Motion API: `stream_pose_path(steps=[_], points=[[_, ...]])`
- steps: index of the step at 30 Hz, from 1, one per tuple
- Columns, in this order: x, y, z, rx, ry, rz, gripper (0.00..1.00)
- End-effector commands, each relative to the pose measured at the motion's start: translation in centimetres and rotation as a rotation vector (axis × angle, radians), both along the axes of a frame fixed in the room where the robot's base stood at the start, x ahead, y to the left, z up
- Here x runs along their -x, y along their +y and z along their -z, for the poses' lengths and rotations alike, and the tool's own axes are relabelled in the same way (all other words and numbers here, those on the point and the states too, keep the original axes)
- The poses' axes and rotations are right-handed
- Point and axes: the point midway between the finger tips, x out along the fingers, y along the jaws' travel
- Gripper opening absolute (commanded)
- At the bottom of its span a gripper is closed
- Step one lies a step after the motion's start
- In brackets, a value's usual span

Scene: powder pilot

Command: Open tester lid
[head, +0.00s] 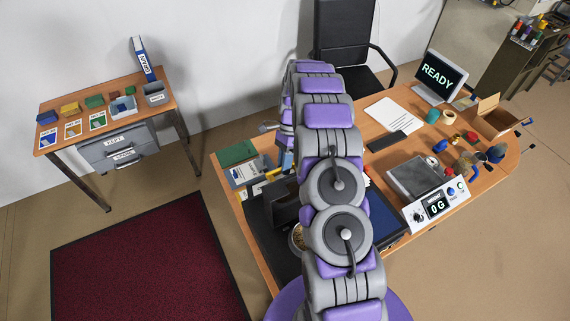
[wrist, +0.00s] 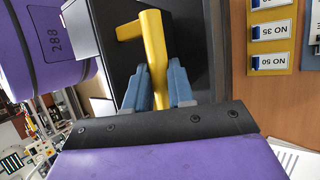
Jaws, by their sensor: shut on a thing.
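In the wrist view, an L-shaped yellow handle (wrist: 151,40) stands against a dark panel (wrist: 205,50), which I take to be the tester's lid. My gripper (wrist: 158,85) has its two blue-grey fingers on either side of the handle's long bar and is shut on it. In the head view, a black case (head: 261,212) sits on the near left part of the desk, partly hidden by my arm. I cannot tell how far the lid is raised.
The desk (head: 440,218) holds a scale display reading 0 G (head: 437,206), a monitor reading READY (head: 441,76), and a cardboard box (head: 497,122). A side table (head: 75,137) with bins stands at the left. The dark red mat (head: 150,260) is clear.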

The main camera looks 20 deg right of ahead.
Motion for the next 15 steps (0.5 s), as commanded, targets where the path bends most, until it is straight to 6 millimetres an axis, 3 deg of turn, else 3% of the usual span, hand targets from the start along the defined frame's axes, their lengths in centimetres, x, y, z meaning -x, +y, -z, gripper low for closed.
stream_pose_path(steps=[4,5,12,15], points=[[-0.08,0.09,-0.05,0.0,-0.003,0.0,0.0],[-0.08,0.09,-0.07,0.0,-0.004,-0.001,0.25],[-0.02,0.07,-0.09,0.0,-0.002,0.0,0.48],[-0.01,0.03,-0.08,0.0,-0.002,0.0,0.48]])
